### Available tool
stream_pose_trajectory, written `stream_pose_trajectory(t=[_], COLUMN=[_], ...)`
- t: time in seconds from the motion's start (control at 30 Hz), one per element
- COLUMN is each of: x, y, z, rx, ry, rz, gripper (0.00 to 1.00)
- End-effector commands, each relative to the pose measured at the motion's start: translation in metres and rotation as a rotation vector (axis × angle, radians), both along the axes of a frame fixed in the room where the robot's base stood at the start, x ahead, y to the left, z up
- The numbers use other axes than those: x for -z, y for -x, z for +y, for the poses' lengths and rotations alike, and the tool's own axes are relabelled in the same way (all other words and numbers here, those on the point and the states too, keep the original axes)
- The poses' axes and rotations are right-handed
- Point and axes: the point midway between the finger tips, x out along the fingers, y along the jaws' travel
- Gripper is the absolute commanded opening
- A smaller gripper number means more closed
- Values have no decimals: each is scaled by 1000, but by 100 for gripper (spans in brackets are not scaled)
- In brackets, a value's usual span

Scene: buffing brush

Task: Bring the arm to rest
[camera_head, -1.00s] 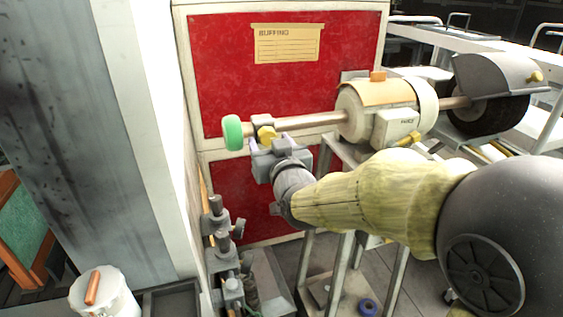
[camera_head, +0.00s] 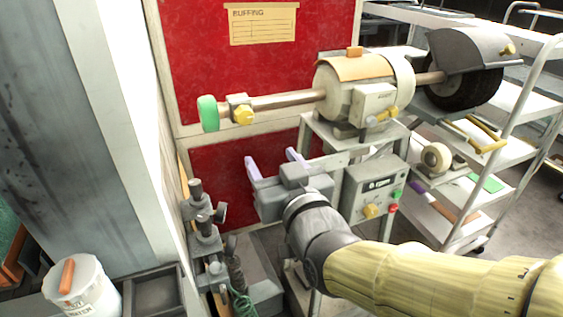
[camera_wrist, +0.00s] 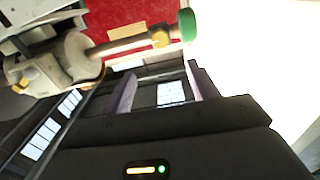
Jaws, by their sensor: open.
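My gripper (camera_head: 272,163) is open and empty, its two pale purple fingers apart, in front of the lower red panel in the head view. It also shows in the wrist view (camera_wrist: 158,82), with nothing between the fingers. The buffing machine (camera_head: 345,90) stands behind and above it on a metal stand. Its shaft runs left through a yellow-knobbed collar (camera_head: 242,112) to a green end piece (camera_head: 208,113). The gripper is apart from the shaft and below it. The green end (camera_wrist: 187,25) and the collar (camera_wrist: 159,37) show at the top of the wrist view.
A grey control box (camera_head: 372,190) with coloured buttons is close to the right of my gripper. A clamp stand (camera_head: 205,235) and a white bucket (camera_head: 78,290) stand at the lower left. A white shelf cart (camera_head: 500,130) is at the right.

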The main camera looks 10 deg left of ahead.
Motion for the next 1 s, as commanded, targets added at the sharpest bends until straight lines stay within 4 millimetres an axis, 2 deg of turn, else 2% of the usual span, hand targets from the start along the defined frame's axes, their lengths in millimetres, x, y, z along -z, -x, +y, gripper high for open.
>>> stream_pose_trajectory(t=[0.2,0.57,0.67,0.77,0.9,1.0], x=[0,6,26,63,128,170], y=[11,8,-3,-18,-30,-26], z=[-7,-10,-21,-44,-96,-135], rx=[0,9,39,93,197,267], ry=[1,12,53,123,230,290], rz=[1,20,89,221,485,679], gripper=[59,59,59,59,59,59])
